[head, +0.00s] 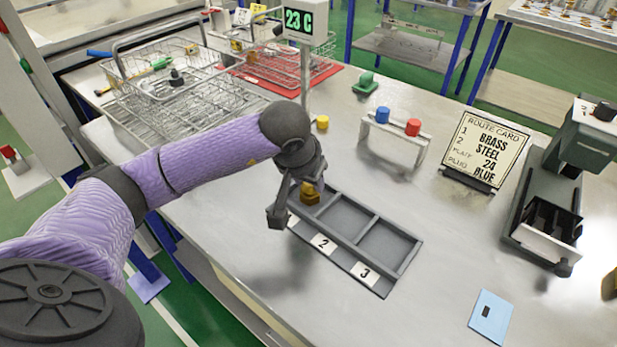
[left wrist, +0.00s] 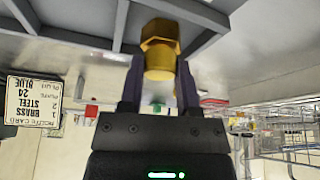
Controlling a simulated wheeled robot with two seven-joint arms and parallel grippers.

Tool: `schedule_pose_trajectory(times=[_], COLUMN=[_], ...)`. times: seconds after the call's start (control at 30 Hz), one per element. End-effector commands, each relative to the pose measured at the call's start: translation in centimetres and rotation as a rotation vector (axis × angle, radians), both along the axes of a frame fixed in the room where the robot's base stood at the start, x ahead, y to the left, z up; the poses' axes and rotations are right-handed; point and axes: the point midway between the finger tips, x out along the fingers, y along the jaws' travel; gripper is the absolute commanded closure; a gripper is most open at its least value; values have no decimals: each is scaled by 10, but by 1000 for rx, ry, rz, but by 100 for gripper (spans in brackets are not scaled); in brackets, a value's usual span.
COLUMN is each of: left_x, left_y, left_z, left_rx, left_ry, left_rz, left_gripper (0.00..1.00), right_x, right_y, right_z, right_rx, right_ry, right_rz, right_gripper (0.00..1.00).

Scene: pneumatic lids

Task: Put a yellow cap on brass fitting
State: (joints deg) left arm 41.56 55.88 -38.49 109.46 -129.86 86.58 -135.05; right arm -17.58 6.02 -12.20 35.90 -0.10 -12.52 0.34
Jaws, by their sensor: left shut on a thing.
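My left gripper (head: 297,200) is shut on the brass fitting (head: 310,194), at the first compartment of the grey tray (head: 385,278). In the left wrist view, the fitting (left wrist: 160,42) has a hexagonal body and a round, yellowish end between the fingertips (left wrist: 160,88). I cannot tell whether it touches the compartment floor. A bright yellow cap (head: 322,122) stands apart on the table, near the foot of the display post. My right gripper is out of view.
Compartments 2 and 3 are empty. A small rack holds a blue cap (head: 383,115) and a red cap (head: 413,127). A route card (head: 485,145) and a dark green machine (head: 560,185) stand at right. Wire baskets (head: 165,85) fill the back left. The front table is mostly clear.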

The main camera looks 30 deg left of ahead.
Motion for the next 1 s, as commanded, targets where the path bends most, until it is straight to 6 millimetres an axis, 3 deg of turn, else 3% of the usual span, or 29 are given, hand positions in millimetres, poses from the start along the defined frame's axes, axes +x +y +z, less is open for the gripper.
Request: schedule_pose_trajectory(times=[0.27, 0.3, 0.5, 0.67, 0.73, 0.77, 1.0], left_x=[0, 0, 0, 0, 0, 0, 0], left_y=[0, 0, 0, 0, 0, 0, 0], left_z=[-2, -2, -2, -2, -2, -2, -1], left_rx=[0, 0, 0, 0, 0, 0, 0], left_ry=[0, 1, 1, 1, 0, 0, 0], left_rz=[0, 0, 0, 0, 0, 0, 0], left_gripper=[100, 56, 17, 17, 2, 0, 0], right_x=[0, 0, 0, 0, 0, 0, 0], right_y=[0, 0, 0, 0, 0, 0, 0], right_z=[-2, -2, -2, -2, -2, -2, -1], right_rx=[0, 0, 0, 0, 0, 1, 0], right_ry=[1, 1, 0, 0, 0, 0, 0], right_rz=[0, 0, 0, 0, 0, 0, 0], right_gripper=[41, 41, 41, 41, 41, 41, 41])
